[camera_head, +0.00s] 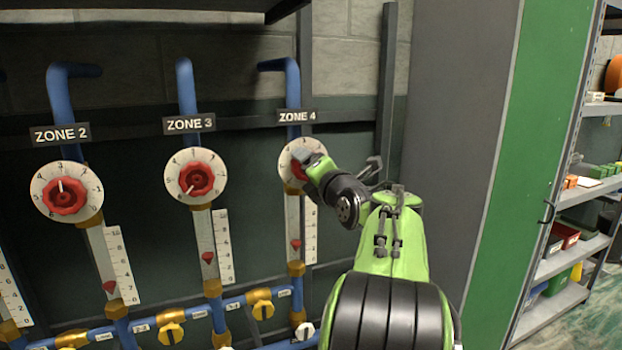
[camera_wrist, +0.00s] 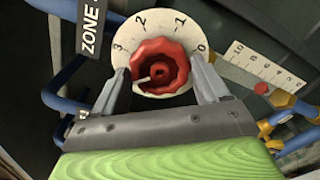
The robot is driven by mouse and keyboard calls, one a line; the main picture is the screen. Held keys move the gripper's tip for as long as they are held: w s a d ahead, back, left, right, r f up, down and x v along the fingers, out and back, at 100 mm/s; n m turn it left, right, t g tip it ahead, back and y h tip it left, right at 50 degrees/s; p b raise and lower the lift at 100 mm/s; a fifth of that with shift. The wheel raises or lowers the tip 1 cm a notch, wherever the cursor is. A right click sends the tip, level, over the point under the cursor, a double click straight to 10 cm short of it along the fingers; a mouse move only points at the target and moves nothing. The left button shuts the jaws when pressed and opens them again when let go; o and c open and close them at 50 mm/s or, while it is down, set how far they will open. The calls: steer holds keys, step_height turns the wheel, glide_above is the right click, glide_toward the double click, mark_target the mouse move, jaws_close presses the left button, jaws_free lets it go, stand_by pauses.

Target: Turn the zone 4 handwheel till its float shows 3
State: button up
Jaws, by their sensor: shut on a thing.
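The zone 4 handwheel (camera_wrist: 160,66) is red and lobed, set on a round white dial (camera_wrist: 127,36) under the ZONE 4 sign (camera_head: 297,116). My gripper (camera_wrist: 161,75) is shut on the handwheel, with one finger on each side. In the wrist view the wheel's white mark points left and slightly down, below the 3 on the dial, near the left finger. In the head view my gripper hides most of the wheel. The zone 4 float (camera_head: 295,244) is red, in the lower part of its tube beside a white scale (camera_head: 311,232). Its exact reading is too small to tell.
The zone 3 handwheel (camera_head: 196,179) and zone 2 handwheel (camera_head: 66,195) stand to the left, each with its own float tube. Blue pipes with brass valves (camera_head: 263,304) run below. A grey and green cabinet (camera_head: 535,120) and stocked shelves (camera_head: 578,245) stand at right.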

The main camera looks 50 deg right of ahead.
steer(key=o, duration=1)
steer(key=shift+o, duration=0.2)
steer(key=v, duration=0.7)
